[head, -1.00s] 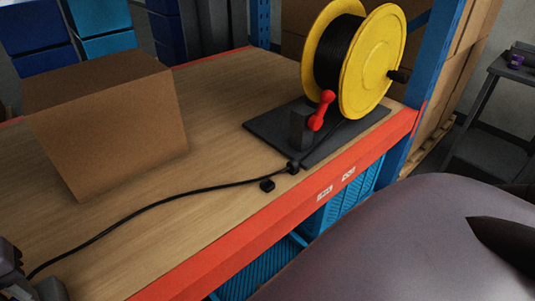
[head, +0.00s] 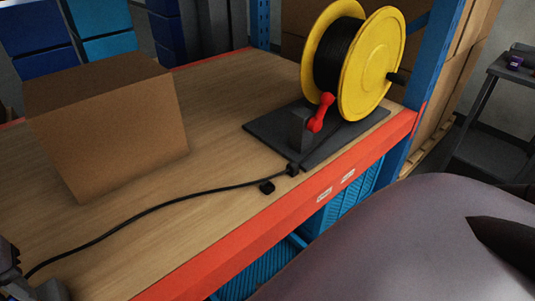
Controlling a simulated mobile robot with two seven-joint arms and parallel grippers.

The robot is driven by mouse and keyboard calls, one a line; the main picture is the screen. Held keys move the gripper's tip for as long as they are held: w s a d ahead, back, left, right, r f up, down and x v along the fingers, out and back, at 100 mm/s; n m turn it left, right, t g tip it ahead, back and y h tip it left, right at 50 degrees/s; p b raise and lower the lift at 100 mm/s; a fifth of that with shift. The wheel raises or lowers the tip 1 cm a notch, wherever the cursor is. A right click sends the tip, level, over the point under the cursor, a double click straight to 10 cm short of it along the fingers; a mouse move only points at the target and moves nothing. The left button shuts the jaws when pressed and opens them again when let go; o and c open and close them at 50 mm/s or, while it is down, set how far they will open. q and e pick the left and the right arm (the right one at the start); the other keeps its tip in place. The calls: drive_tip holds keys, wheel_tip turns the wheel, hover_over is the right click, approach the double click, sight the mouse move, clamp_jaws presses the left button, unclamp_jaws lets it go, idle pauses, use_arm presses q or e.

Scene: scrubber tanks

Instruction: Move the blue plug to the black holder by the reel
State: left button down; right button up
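A yellow reel (head: 376,62) wound with black cable stands on a dark base plate (head: 345,143) at the far right of the shelf. A dark grey upright block (head: 300,130) and a red handle (head: 322,112) are at its front. A black cable (head: 150,207) runs from a small black guide (head: 293,169) at the plate's corner to the lower left. A small black piece (head: 267,187), possibly the holder, lies beside the cable. I see no blue plug. My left gripper (head: 28,279) is partly in view at the lower left, by the cable's visible end; its fingertips are unclear. My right gripper is not visible.
A cardboard box (head: 115,138) stands on the left of the wooden shelf top (head: 222,120). An orange beam (head: 280,222) edges the front, and a blue upright post (head: 425,85) rises at the right. The wood between box and reel is clear.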

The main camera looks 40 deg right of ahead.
use_arm(q)
drive_tip(key=shift+r+p, duration=1.05)
drive_tip(key=shift+r, duration=0.95)
